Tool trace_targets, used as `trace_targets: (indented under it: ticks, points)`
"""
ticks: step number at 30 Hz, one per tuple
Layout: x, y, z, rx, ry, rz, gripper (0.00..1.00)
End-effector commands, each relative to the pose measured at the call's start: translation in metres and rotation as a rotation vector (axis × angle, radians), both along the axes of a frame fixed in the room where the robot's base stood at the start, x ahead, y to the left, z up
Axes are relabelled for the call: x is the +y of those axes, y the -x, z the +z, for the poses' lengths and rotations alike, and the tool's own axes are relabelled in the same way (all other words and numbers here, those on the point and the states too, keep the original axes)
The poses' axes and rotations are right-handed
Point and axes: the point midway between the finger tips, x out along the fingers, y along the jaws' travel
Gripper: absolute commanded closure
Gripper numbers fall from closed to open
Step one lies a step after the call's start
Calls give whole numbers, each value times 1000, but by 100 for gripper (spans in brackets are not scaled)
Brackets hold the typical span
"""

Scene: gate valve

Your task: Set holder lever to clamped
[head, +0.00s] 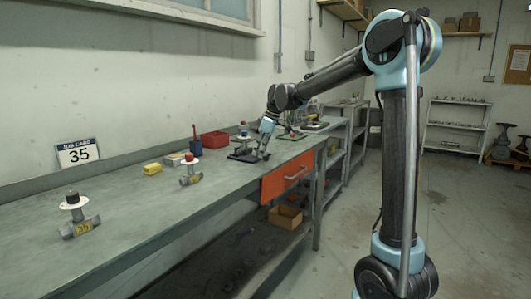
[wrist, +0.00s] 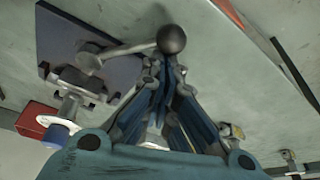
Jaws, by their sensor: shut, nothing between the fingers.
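The holder is a dark plate (wrist: 62,35) with a metal fixture on it; in the head view the plate (head: 240,157) lies on the bench. Its lever (wrist: 128,49) is a pale rod that runs from a pivot on the plate to a dark ball knob (wrist: 171,39). A grey valve (wrist: 78,96) with a blue and white top sits at the fixture. My gripper (wrist: 166,68) is shut and empty, its fingertips right beside the knob and rod; I cannot tell whether they touch. In the head view my gripper (head: 264,155) points down at the plate's right side.
An orange drawer (head: 286,178) is below the bench's front edge.

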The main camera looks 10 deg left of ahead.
Motion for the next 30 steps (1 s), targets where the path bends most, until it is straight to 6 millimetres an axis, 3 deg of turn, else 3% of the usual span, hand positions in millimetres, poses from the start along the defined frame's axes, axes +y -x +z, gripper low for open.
trace_targets:
  ticks: [24,30]
  points:
    - [6,5,0,0,1,14,100]
    - [22,4,3,1,0,13,100]
